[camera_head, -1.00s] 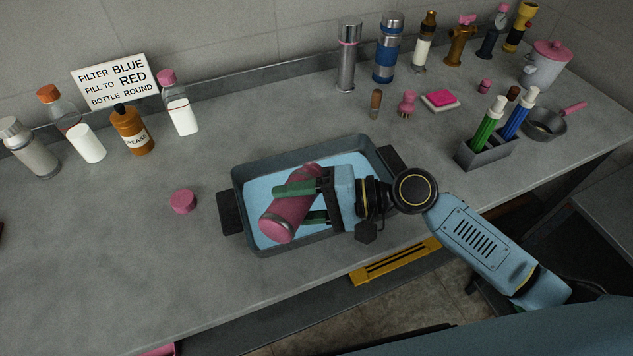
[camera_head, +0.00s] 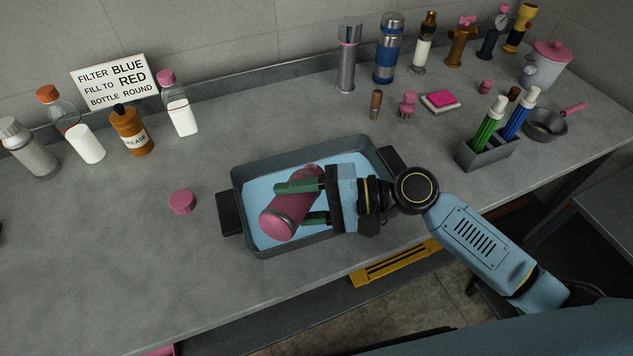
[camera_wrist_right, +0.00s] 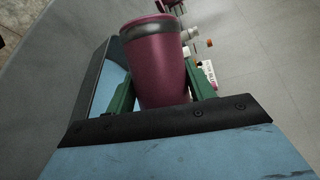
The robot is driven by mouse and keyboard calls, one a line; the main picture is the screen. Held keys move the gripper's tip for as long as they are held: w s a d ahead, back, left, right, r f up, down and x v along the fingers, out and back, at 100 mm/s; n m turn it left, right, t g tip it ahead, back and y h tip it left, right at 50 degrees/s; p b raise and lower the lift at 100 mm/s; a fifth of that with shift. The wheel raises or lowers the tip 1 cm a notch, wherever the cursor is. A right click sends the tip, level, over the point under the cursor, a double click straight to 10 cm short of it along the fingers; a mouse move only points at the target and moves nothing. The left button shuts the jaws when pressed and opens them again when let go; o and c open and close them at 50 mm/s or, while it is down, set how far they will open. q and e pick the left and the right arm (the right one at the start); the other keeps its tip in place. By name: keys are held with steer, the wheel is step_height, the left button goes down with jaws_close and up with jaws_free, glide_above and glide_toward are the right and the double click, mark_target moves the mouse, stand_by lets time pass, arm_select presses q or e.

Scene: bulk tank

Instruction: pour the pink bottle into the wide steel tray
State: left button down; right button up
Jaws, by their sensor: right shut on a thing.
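The pink bottle (camera_head: 291,203) is held tilted over the wide steel tray (camera_head: 243,168). Its lower-left end has a grey band. My right gripper (camera_head: 303,203) is shut on the bottle, with green fingers on both sides of it. In the right wrist view the bottle (camera_wrist_right: 158,70) sits between the green fingers (camera_wrist_right: 160,90). The tray is grey with dark handles, and its inside shows light blue. I cannot see any stream from the bottle. My left gripper is not in view.
A pink cap (camera_head: 182,202) lies left of the tray. Several bottles stand at the back left near a sign (camera_head: 116,82). A grey holder (camera_head: 486,152) with markers and a small pan (camera_head: 545,124) stand at the right. The counter's front left is clear.

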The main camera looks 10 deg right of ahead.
steer(key=shift+w+d+r+m, duration=0.1)
steer(key=shift+w+r+m, duration=0.1)
steer(key=shift+r+m, duration=0.25)
stand_by(0.5)
